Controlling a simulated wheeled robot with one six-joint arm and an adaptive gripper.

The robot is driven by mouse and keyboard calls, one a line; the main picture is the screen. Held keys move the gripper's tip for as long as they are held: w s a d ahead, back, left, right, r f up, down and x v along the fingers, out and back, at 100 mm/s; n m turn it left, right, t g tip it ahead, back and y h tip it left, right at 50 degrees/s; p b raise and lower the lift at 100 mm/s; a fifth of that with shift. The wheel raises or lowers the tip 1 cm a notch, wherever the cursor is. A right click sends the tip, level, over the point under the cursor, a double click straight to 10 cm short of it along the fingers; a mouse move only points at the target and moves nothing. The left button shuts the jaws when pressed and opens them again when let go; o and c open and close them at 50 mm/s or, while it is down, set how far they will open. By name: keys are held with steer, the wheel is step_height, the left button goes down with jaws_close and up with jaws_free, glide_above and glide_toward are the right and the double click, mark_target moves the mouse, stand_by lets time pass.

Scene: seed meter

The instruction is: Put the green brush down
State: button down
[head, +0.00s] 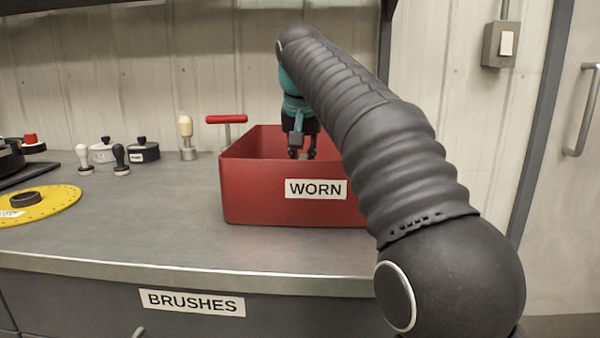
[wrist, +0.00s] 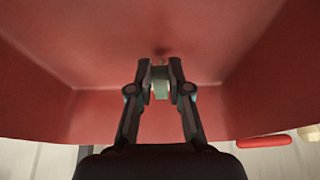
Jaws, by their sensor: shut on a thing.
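My gripper (head: 302,152) reaches down into the red bin (head: 260,195), which has a WORN label (head: 316,189) on its front. The bin stands on the grey bench top. In the wrist view, my gripper (wrist: 160,68) is shut on the green brush (wrist: 160,86), a small grey-green piece between the fingertips. The bin's red walls and floor surround the fingers there. The bin's front wall and my arm hide the brush in the head view. I cannot tell whether the brush touches the bin floor.
A red-handled tool (head: 226,121) stands behind the bin's left side. A cream-handled tool (head: 186,136), small knobs and canisters stand further left. A yellow disc (head: 50,204) lies at the left. The bench (head: 150,220) is clear in front of them. A drawer below reads BRUSHES (head: 192,302).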

steer(key=shift+f, duration=1.15)
steer(key=c, duration=1.1)
jaws_free()
steer(key=shift+f, duration=0.1)
steer(key=p+v, duration=0.2)
steer(key=v, duration=1)
